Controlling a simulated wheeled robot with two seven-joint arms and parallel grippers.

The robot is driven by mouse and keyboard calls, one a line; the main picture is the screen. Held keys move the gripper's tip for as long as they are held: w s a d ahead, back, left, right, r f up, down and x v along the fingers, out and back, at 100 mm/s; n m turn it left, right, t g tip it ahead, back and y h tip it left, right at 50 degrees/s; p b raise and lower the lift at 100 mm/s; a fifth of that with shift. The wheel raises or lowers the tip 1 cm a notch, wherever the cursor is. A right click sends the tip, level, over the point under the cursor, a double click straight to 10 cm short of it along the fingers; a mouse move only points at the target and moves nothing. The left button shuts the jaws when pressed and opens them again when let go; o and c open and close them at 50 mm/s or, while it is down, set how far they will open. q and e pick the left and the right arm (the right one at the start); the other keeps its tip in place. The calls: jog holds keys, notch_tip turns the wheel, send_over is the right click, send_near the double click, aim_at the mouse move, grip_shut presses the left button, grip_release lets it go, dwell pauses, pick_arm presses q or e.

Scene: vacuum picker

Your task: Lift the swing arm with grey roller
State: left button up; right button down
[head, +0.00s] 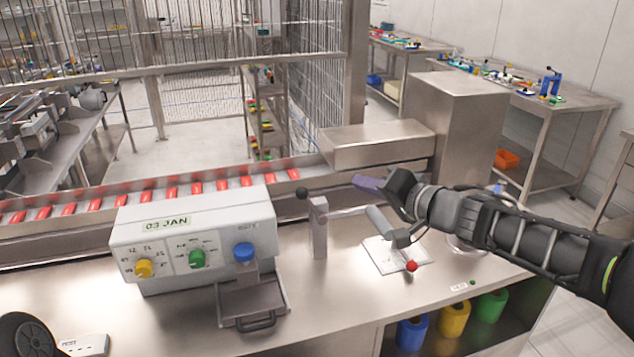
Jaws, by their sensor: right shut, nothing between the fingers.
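The swing arm's grey roller (383,221) is a short grey cylinder, tilted, above a white plate (381,257) on the steel bench. A dark grey bracket (405,238) adjoins the roller, and a red ball knob (411,266) shows below it. My right gripper (368,184) comes in from the right and is just above and behind the roller in the picture. Its purple-grey fingers point left and are closed with nothing between them. I cannot tell whether the gripper touches the swing arm.
A grey control box (195,235) with coloured knobs stands left on the bench. A metal post (318,228) with a black-knobbed lever stands between it and the roller. A conveyor (85,212) with red pieces runs behind. Blue, yellow and green containers (453,317) sit below the bench.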

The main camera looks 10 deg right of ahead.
jog(key=shift+w, duration=0.1)
dwell(0.3)
jog(key=shift+a+f, duration=0.1)
jog(key=w+a+f+b, duration=0.4)
jog(key=w+a+b, duration=0.1)
jog(key=w+a, duration=0.2)
jog(key=shift+w+f+b, duration=0.15)
jog(key=shift+w+b, duration=0.2)
jog(key=shift+w, duration=0.15)
jog(key=shift+a, duration=0.1)
